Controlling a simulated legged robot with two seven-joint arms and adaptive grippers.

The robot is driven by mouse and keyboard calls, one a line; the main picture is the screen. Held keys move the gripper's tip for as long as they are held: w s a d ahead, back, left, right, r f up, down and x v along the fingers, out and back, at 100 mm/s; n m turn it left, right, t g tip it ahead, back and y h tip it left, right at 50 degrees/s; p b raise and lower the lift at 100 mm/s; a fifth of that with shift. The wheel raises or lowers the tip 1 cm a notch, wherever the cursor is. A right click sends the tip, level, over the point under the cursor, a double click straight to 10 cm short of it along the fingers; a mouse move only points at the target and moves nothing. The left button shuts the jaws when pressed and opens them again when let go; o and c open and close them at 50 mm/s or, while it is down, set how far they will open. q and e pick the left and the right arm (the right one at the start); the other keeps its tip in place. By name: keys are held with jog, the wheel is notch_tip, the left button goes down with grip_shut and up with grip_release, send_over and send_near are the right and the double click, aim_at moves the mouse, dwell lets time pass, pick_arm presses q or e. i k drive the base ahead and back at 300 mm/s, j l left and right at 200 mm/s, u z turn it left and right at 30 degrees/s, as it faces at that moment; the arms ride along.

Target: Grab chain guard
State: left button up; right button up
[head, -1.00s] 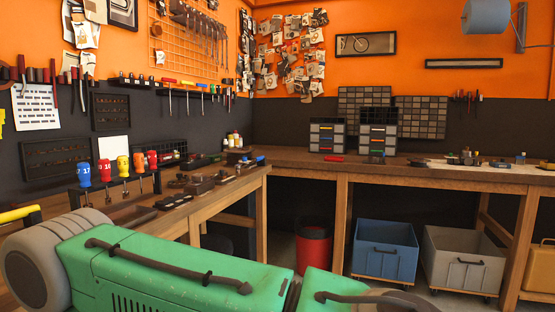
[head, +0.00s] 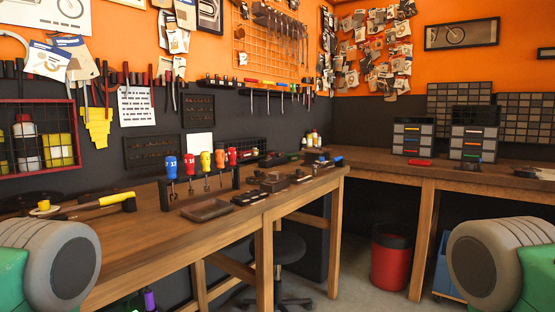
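I cannot pick out a chain guard for certain among the many parts here. The wooden workbench (head: 140,258) along the left wall holds tools and small dark parts. A shallow dark tray (head: 207,210) lies near its front edge, with several small dark parts (head: 270,183) to its right. Neither of my grippers shows. Green and grey rounded parts, likely of my own arms, fill the lower left and lower right corners and hide the bench and floor behind them.
A rack of coloured-handle drivers (head: 200,185) stands on the bench, with a yellow-handled hammer (head: 105,202) to its left. A black stool (head: 282,262) is under the bench. A red bin (head: 390,262) stands near the back bench (head: 470,180). Some floor between is clear.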

aim_at(279, 155)
jog(key=i+l+z, duration=0.15)
jog(key=i+l, duration=0.75)
jog(key=i, duration=0.15)
